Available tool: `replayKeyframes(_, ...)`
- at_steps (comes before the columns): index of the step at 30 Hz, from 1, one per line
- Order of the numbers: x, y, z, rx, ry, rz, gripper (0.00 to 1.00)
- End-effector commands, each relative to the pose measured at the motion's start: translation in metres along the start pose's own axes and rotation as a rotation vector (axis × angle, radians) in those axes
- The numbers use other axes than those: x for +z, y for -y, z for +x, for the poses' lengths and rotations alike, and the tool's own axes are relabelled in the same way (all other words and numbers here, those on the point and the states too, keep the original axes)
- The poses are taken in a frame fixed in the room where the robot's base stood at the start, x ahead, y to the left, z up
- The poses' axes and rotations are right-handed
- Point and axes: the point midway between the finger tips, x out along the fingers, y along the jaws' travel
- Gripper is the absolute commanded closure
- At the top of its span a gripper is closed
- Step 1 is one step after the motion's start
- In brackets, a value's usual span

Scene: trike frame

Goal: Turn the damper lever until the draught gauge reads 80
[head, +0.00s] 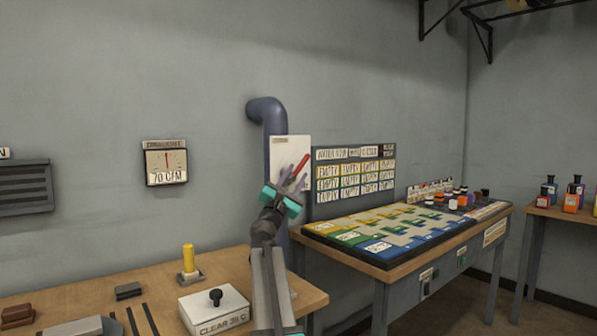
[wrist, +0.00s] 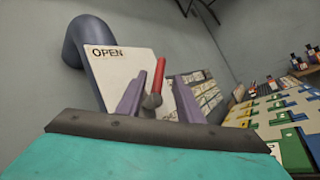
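The draught gauge (head: 166,162) hangs on the wall at left in the head view. Its needle stands about upright and its label reads 70 CFM. The damper lever (head: 301,163) is red and tilts up to the right in front of a white plate (head: 283,146) on the blue pipe. In the wrist view the red lever (wrist: 159,72) stands nearly upright, with a grey end at its bottom, and the plate (wrist: 118,68) is marked OPEN. My gripper (head: 292,178) is at the lever. Its purple fingers stand apart on either side of the lever, with a gap visible at right.
A blue pipe (head: 267,108) bends out of the wall behind the plate. A board with cards (head: 354,175) and a table with a coloured tray (head: 400,230) stand close at right. The wooden bench (head: 95,300) at lower left holds a white box (head: 213,308) and a yellow cylinder (head: 188,258).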

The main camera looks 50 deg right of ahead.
Motion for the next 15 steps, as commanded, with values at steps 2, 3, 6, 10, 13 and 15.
replayKeyframes(2,0.001,0.0,-0.011,0.001,-0.002,0.0,0.67)
replayKeyframes(3,0.001,0.0,-0.015,0.001,-0.001,0.0,0.67)
replayKeyframes(6,0.001,0.001,-0.025,0.0,-0.001,0.0,0.67)
replayKeyframes(10,0.002,0.002,-0.038,0.0,-0.001,0.0,0.67)
replayKeyframes(13,0.002,0.002,-0.047,0.0,-0.001,0.001,0.67)
replayKeyframes(15,0.001,0.002,-0.052,-0.001,-0.001,0.001,0.67)
